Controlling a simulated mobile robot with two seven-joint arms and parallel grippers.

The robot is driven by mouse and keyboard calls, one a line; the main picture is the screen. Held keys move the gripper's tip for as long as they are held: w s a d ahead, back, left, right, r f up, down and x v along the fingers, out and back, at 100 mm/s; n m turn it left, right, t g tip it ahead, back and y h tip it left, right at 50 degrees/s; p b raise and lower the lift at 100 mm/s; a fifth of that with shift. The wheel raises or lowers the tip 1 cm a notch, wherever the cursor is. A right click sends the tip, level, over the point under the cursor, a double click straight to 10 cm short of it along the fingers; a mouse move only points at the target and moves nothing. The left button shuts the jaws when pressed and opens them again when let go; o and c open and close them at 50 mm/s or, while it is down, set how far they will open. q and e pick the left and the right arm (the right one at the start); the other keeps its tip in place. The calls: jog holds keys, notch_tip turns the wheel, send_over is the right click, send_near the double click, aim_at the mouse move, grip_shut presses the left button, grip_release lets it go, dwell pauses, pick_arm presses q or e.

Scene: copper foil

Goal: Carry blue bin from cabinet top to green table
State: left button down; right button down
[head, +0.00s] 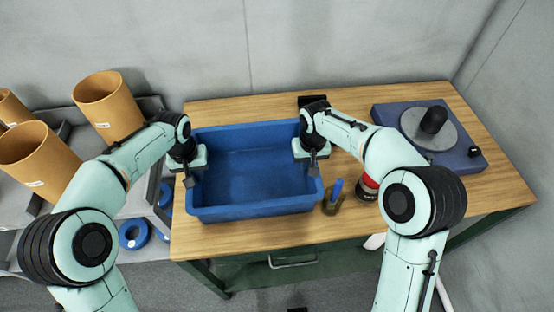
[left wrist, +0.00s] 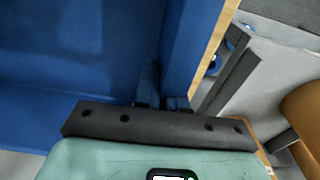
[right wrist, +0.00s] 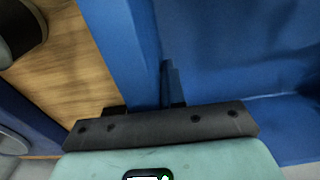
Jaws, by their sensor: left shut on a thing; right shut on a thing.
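The blue bin (head: 255,210) is an empty, open-topped rectangular tub. In the head view it is over the left part of the wooden-topped table with the green frame (head: 420,215); I cannot tell whether its base touches the top. My left gripper (head: 188,178) is shut on the bin's left wall, which also shows in the left wrist view (left wrist: 188,50). My right gripper (head: 313,168) is shut on the bin's right wall, which also shows in the right wrist view (right wrist: 130,50). The bin looks about level.
A blue device with a grey disc (head: 425,128) sits at the table's right. A red-and-black item (head: 368,188) and a small holder with a blue piece (head: 334,200) stand right of the bin. Grey shelving with tan cylinders (head: 108,105) and blue rings (head: 135,234) is at left.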

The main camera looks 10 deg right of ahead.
pick_arm(q)
jog(key=c, duration=1.2)
grip_release()
jog(key=shift+f, duration=0.1)
pick_arm(e)
jog(key=c, duration=1.2)
grip_release()
pick_arm(q)
jog(key=r, duration=1.2)
jog(key=shift+s, duration=0.4)
pick_arm(e)
jog(key=r, duration=1.2)
jog(key=shift+s, duration=0.4)
jog(key=shift+f, duration=0.1)
